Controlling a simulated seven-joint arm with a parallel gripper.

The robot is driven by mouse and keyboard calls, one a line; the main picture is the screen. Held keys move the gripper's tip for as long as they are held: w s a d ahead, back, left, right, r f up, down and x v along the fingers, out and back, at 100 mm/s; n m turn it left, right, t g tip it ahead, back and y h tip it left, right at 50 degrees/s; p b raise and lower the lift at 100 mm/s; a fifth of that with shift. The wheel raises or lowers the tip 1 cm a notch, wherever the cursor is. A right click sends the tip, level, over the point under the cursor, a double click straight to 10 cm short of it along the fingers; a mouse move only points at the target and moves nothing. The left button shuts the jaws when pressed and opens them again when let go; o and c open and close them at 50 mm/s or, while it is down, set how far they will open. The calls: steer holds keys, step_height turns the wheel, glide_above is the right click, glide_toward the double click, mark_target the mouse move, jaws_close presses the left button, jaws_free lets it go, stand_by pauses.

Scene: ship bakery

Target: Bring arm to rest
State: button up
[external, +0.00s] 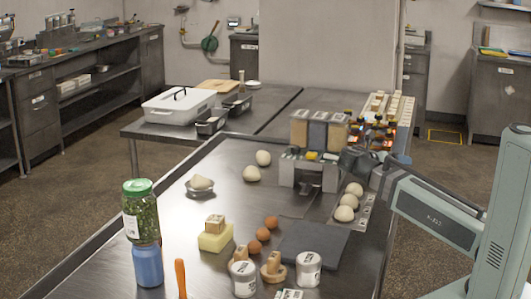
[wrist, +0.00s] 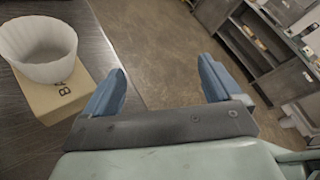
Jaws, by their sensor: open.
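My gripper (wrist: 161,76) is open in the wrist view, its two blue fingers spread apart with nothing between them. Past the fingers I see the metal table edge and the brown floor. In the external view my arm comes in from the right, over the right side of the metal worktop (external: 170,240). Its fingers are hard to make out there among the things around it. In the wrist view a white fluted cup (wrist: 42,48) stands on a tan box (wrist: 55,98) left of the gripper, apart from the fingers.
Dough balls (external: 346,213), brown eggs (external: 263,234), a butter block (external: 215,239), white tubs (external: 308,268) and a dark slab (external: 315,243) lie nearer. A white lidded bin (external: 178,107) stands on the table behind.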

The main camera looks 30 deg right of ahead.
steer(key=d+f+m+g+y, duration=0.15)
steer(key=d+f, duration=0.35)
steer(key=d, duration=0.6)
steer(key=d+f+m+g, duration=0.15)
steer(key=d+f, duration=0.25)
steer(key=d, duration=0.8)
steer(key=d+f+m+g+y, duration=0.1)
steer(key=d+f+m, duration=0.3)
steer(key=d, duration=0.7)
steer(key=s+a+f+m+y, duration=0.25)
steer(key=a+f, duration=0.35)
steer(key=f, duration=0.4)
steer(key=s+a+f+m+y, duration=0.2)
steer(key=s+a+f, duration=0.2)
steer(key=a+f, duration=0.5)
steer(key=s+a+f+m+y, duration=0.2)
steer(key=s+a+f, duration=0.15)
steer(key=f, duration=0.85)
steer(key=s+a+f+m+g+y, duration=0.1)
steer(key=s+a+f+m+y, duration=0.1)
steer(key=s+a+f+m, duration=0.4)
steer(key=s+a+f+m+g+y, duration=0.2)
steer(key=s+a+f+m, duration=0.4)
steer(key=s+a+f, duration=0.3)
steer(key=s+a+y, duration=0.1)
steer(key=s+a, duration=0.3)
steer(key=s, duration=0.3)
steer(key=shift+s+a, duration=0.2)
steer(key=shift+a, duration=0.05)
